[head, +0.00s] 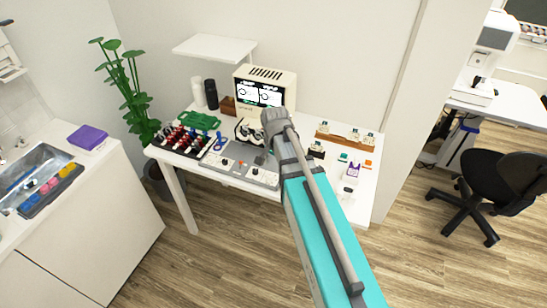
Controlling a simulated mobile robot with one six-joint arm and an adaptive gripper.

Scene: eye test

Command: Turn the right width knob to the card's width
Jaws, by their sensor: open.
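My teal and grey arm reaches from the lower right to the middle of the table. My gripper (266,148) is small and mostly hidden by the wrist above the table; its jaws are open, and I see nothing held in it. A black and white device (246,130), perhaps an eye-test frame, stands just left of the wrist, partly covered by it. A grey panel (233,172) with small knobs lies at the table's front edge. I cannot tell which knob is the right width knob. The card and its width cannot be made out.
A cream monitor (284,87) with a lit screen stands behind. A dark rack of red and white pieces (183,138) and a green tray (200,120) are left. Wooden holders (340,138) and small blocks are right. A sink counter, plant and black chair (508,187) stand around.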

